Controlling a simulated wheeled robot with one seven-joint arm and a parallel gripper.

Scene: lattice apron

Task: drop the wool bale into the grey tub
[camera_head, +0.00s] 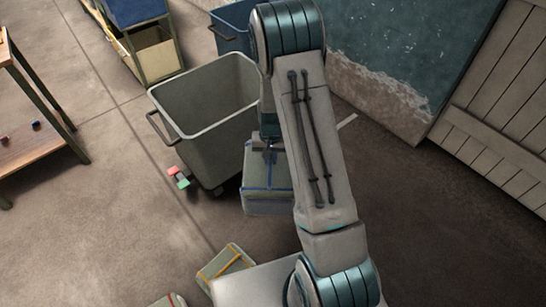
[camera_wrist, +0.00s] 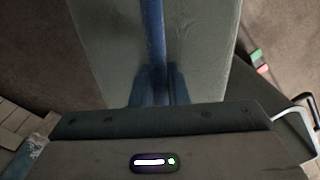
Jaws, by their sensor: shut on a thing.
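The wool bale (camera_head: 267,187) is a grey-green block with blue straps. My gripper (camera_head: 268,146) is shut on it from above, at the blue strap. In the wrist view the bale (camera_wrist: 105,42) fills the middle, and my fingers (camera_wrist: 157,88) close around the strap. The grey tub (camera_head: 217,150) stands on the floor just left of the bale, open at the top, and its visible inside looks empty. The bale is beside the tub, outside its rim. Its height above the floor is hard to tell. My arm covers the tub's right side.
A blue tub (camera_head: 231,40) stands behind the grey tub. A yellow-strapped bale (camera_head: 224,264) and a red-strapped one (camera_head: 170,301) are at the bottom. A small red-and-green object (camera_head: 178,177) is by the tub. A wooden table (camera_head: 42,150) stands left. Floor at lower left is clear.

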